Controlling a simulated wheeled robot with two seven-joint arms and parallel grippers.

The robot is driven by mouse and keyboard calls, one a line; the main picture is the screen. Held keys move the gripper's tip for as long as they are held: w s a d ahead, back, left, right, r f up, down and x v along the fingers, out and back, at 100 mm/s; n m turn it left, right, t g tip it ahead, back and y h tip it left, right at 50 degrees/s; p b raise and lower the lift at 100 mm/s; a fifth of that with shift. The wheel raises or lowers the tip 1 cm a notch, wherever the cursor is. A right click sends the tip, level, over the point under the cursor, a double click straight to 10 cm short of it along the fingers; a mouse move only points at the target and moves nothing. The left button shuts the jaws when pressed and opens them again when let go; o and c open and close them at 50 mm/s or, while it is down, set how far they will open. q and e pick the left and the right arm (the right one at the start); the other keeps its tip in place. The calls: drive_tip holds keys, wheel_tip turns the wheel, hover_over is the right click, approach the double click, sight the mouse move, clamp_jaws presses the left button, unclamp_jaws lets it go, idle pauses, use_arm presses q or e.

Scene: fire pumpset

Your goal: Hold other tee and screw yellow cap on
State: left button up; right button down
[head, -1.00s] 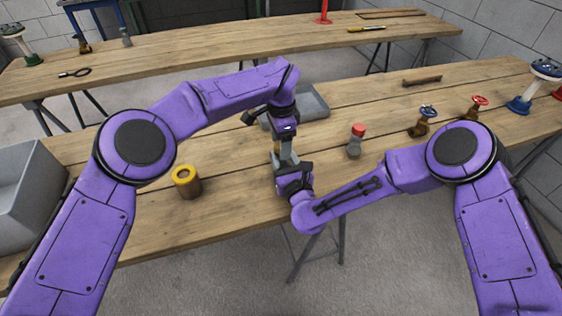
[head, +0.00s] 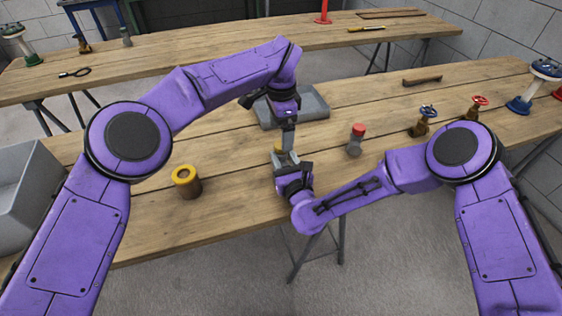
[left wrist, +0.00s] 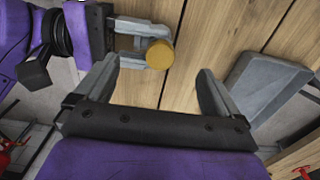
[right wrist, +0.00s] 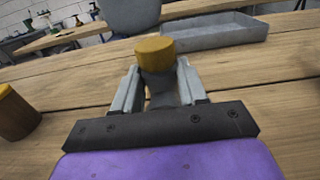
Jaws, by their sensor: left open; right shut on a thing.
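The yellow cap (right wrist: 155,53) sits on top of a grey tee (right wrist: 160,92). My right gripper (right wrist: 157,88) is shut on the tee's body and holds it upright at the bench's near side. The cap also shows in the head view (head: 279,148) and in the left wrist view (left wrist: 160,54). My left gripper (left wrist: 158,75) is open and empty, pointing down above the cap and apart from it. In the head view the left fingers (head: 288,140) partly cover the cap. Most of the tee is hidden by my right fingers.
A brown cylinder with a yellow top (head: 187,181) stands left on the bench. A grey tray (head: 306,108) lies behind my grippers. A grey fitting with a red cap (head: 356,140) stands to the right. Valves (head: 424,122) stand farther right.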

use_arm(q)
wheel_tip(320, 180, up, 12)
idle(0.6)
drive_tip(key=shift+s, duration=0.1)
use_arm(e)
drive_tip(key=c, duration=0.5)
unclamp_jaws()
drive_tip(key=b+v, duration=0.2)
drive_tip(key=v, duration=0.8)
drive_tip(key=shift+b, duration=0.4)
use_arm(q)
wheel_tip(320, 180, down, 3)
drive_tip(key=shift+r, duration=0.1)
use_arm(e)
drive_tip(key=shift+s+d, duration=0.1)
drive_tip(key=shift+s, duration=0.15)
